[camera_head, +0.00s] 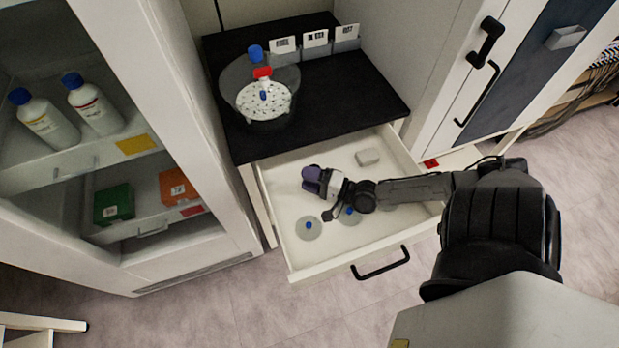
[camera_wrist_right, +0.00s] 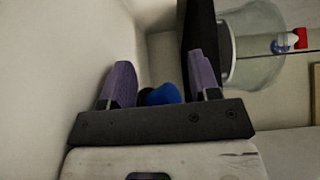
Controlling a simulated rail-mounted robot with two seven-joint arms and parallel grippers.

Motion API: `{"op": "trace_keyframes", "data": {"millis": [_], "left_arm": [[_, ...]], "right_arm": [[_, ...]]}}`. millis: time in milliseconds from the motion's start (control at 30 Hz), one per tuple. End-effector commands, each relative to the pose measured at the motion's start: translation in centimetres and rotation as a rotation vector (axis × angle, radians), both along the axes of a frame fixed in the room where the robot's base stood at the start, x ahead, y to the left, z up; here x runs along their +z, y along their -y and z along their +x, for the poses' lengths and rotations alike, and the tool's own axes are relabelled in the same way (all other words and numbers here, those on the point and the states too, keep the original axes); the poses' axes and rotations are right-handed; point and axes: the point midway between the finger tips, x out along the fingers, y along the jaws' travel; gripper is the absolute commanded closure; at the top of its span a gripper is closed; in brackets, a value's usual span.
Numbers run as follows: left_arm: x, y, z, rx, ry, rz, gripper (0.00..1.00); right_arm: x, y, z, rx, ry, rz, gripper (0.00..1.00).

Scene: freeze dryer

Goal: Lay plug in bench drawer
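My right gripper (camera_head: 311,180) reaches in over the open bench drawer (camera_head: 290,238), with its purple fingers pointing left and low over the drawer's left side. In the right wrist view the two fingers (camera_wrist_right: 161,80) stand apart. A blue thing with a dark part at its left (camera_wrist_right: 162,94), perhaps the plug, shows between them. The bar at the finger bases hides its lower part. I cannot tell whether the fingers touch it. In the head view no plug can be made out at the fingertips. My left gripper is not in view.
A grey disc with a blue knob (camera_head: 308,228) and a grey block (camera_head: 367,157) lie in the drawer. Another blue-knobbed disc is partly under my wrist. The dryer chamber (camera_head: 262,92) stands on the black bench top (camera_head: 350,105). A glass-fronted cabinet (camera_head: 195,130) borders the left.

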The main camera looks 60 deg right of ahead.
Motion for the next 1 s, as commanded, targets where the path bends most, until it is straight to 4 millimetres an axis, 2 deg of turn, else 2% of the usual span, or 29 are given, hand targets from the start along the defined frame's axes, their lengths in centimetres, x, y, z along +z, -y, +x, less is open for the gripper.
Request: {"op": "trace_keyframes", "data": {"millis": [33,167,367,533,800,1000], "left_arm": [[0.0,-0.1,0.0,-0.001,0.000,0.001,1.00],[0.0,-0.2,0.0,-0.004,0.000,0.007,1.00],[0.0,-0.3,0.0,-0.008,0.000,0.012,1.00],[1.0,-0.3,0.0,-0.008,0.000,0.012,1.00],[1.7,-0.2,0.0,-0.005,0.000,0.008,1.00],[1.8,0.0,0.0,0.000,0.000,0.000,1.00]], "right_arm": [[0.0,0.0,0.0,0.000,0.000,0.000,0.39],[0.0,0.0,0.0,0.000,0.000,0.000,0.29],[0.1,0.0,0.0,0.000,0.000,0.000,0.29],[1.8,0.0,0.0,0.002,0.001,-0.001,0.29],[1.3,0.3,-3.2,0.000,-0.002,-0.001,0.29],[1.2,0.4,-4.0,0.000,0.000,0.000,0.29]]}}
